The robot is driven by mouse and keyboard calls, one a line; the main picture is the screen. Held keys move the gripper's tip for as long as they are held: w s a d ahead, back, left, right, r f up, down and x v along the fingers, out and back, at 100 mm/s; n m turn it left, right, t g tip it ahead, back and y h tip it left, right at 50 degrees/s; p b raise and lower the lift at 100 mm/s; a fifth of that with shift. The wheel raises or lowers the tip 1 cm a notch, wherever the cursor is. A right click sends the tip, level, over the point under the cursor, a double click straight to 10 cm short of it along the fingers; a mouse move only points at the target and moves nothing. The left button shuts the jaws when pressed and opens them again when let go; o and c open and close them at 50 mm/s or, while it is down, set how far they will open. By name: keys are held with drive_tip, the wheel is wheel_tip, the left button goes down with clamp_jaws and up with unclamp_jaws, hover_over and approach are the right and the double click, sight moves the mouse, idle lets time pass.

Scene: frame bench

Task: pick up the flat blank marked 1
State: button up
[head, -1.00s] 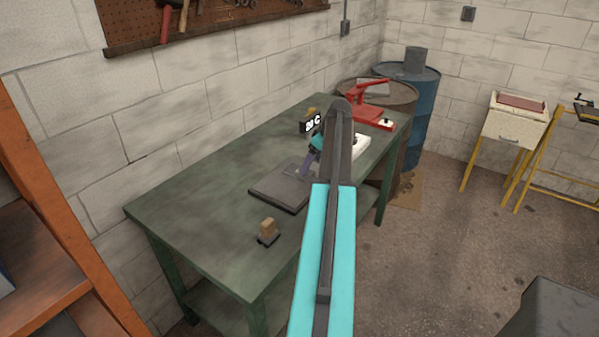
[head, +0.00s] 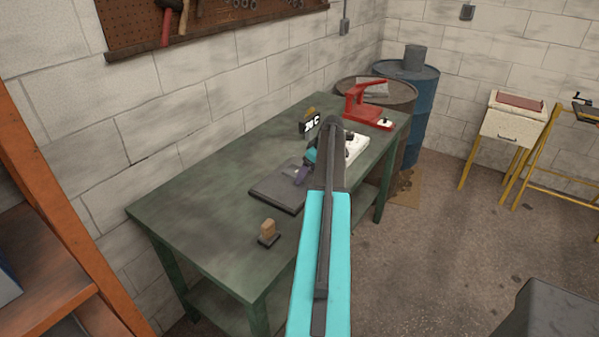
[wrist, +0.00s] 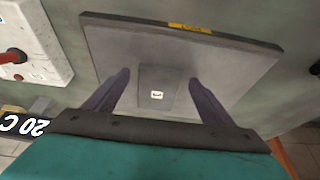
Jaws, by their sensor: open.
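The flat blank (wrist: 158,78) is a small dark grey square piece with a white label whose mark is too small to read surely. It lies on a larger dark grey plate (wrist: 115,45), which also shows on the bench in the head view (head: 272,195). My gripper (wrist: 158,77) is open in the wrist view, with one purple finger on each side of the blank and a gap visible on both sides. In the head view my gripper (head: 299,175) is low over the plate, and the blank is hard to make out there.
The green bench (head: 190,220) has free room at its left. A wooden block on a dark base (head: 268,232) stands near the front edge. A white box (head: 357,147) and a red lever tool (head: 367,103) stand farther back. The plate bears a yellow label (wrist: 189,27).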

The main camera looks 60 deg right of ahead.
idle(0.4)
drive_tip(key=c, duration=1.8)
drive_tip(key=shift+r, duration=0.2)
drive_tip(key=shift+r+b, duration=0.65)
drive_tip(key=shift+r, duration=0.05)
drive_tip(key=shift+r+b, duration=0.5)
drive_tip(key=shift+r, duration=0.4)
drive_tip(key=s+b, duration=0.1)
drive_tip(key=s, duration=0.4)
drive_tip(key=s+d+r+b, duration=0.1)
drive_tip(key=s+b, duration=0.1)
drive_tip(key=s, duration=0.3)
drive_tip(key=s+d+b, duration=0.1)
drive_tip(key=s, duration=0.5)
drive_tip(key=shift+r+b, duration=0.25)
drive_tip(key=shift+b, duration=0.05)
drive_tip(key=shift+w, duration=0.1)
